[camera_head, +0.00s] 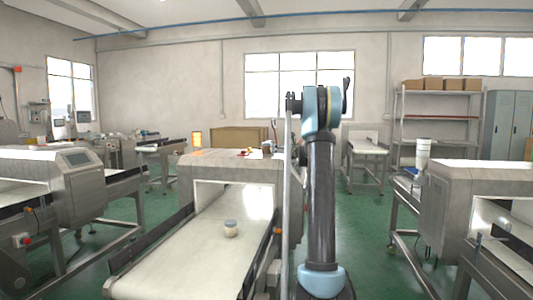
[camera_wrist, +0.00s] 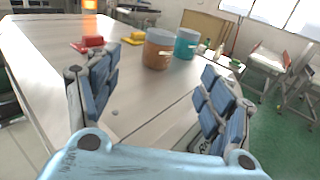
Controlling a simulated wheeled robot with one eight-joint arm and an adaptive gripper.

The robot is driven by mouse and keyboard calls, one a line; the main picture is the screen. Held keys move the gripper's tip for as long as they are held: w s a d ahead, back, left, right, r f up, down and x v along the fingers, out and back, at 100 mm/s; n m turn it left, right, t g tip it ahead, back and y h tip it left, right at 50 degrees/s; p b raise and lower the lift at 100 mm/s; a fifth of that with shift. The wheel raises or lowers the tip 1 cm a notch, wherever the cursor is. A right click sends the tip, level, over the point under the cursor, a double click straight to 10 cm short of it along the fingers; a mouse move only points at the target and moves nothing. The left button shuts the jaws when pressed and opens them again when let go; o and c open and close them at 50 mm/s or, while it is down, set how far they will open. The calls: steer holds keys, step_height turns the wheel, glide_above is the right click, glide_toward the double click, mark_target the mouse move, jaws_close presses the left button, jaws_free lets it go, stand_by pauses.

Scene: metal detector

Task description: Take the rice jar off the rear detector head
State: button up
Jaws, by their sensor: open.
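The detector head (camera_head: 228,166) stands over the belt in the head view, and its pale flat top (camera_wrist: 50,40) fills much of the wrist view. On that top stand a brown jar-like container (camera_wrist: 158,50) and a teal one (camera_wrist: 187,44), side by side. No label is readable, so I cannot tell whether either is the rice jar. My gripper (camera_wrist: 158,92) is open and empty, with the brown container ahead of and beyond its fingertips. In the head view my arm hides the gripper.
A red block (camera_wrist: 92,42) and a yellow block (camera_wrist: 133,38) lie on the top, left of the containers. An orange lit panel (camera_head: 197,139) rises behind the detector. Another detector (camera_head: 470,185) stands at the right, with a white container (camera_head: 423,150) beside it. Green floor separates the lines.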

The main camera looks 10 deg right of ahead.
mark_target(269, 145)
steer(key=shift+w+d, duration=0.15)
steer(key=shift+w, duration=0.25)
steer(key=x, duration=1.2)
steer(key=shift+x, duration=2.55)
steer(key=shift+f, duration=0.15)
steer(key=c, duration=1.3)
